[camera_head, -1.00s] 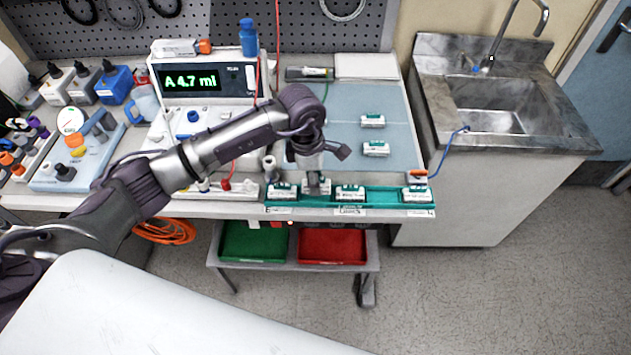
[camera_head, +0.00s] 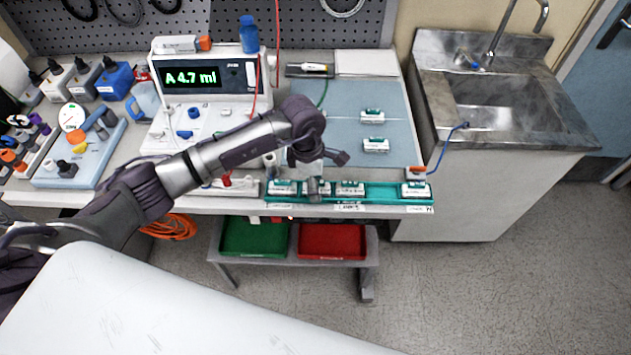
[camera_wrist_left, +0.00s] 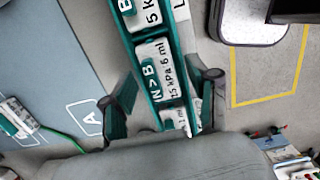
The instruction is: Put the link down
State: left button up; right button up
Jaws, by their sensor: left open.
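My left gripper (camera_head: 316,186) is over the teal rack at the bench's front edge. In the left wrist view its two fingers (camera_wrist_left: 165,98) are apart, one on each side of the rack (camera_wrist_left: 192,78). A white link marked "N>B" (camera_wrist_left: 158,68) lies in the rack between or just beyond the fingertips. Another link (camera_wrist_left: 178,119) nearer the palm is partly hidden by the gripper. In the head view, links also sit in the rack left (camera_head: 283,187) and right (camera_head: 350,188) of the gripper, and at the right end (camera_head: 415,189). My right gripper is not seen.
Two more links (camera_head: 373,117) (camera_head: 376,145) lie on the blue mat (camera_head: 340,105). A pump reading "A 4.7 ml" (camera_head: 205,79) stands behind my arm. Green (camera_head: 254,238) and red (camera_head: 332,241) trays are on a low shelf. A sink (camera_head: 490,105) is at right.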

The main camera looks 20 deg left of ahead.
pick_arm(q)
jog(key=shift+r, duration=0.4)
notch_tip(320, 180, up, 11)
jog(key=a+b, duration=0.1)
jog(key=b, duration=0.1)
jog(key=shift+s+a+r+b, duration=0.2)
jog(key=shift+b, duration=0.1)
